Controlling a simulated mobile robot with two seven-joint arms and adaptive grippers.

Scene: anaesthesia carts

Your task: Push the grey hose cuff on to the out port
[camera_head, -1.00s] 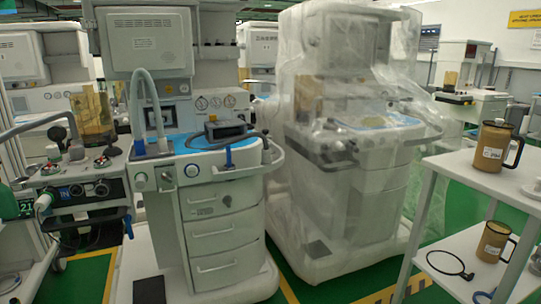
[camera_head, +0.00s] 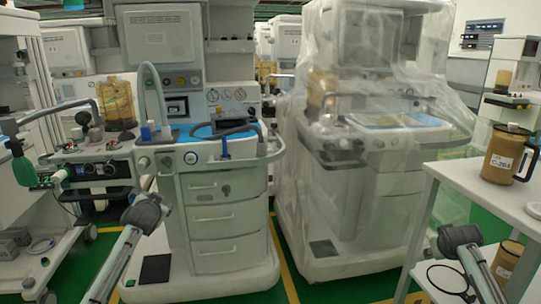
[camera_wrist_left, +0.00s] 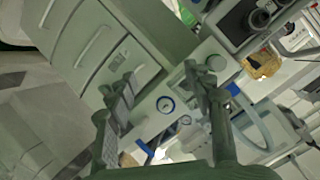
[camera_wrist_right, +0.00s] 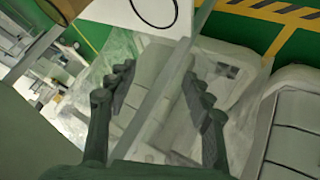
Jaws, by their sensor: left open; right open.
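I cannot tell for sure which part is the grey cuff or which is the out port. My left gripper (camera_wrist_left: 160,84) is open and empty in the left wrist view, with a blue-ringed dial (camera_wrist_left: 165,104) of the cart front beyond its fingers. Neither gripper's fingers show clearly in the head view.
A plastic-wrapped cart (camera_head: 372,190) stands to the right of the middle cart. A white shelf table (camera_head: 470,180) with a brown jug (camera_head: 506,155) is at the right. Green floor (camera_head: 235,292) lies in front.

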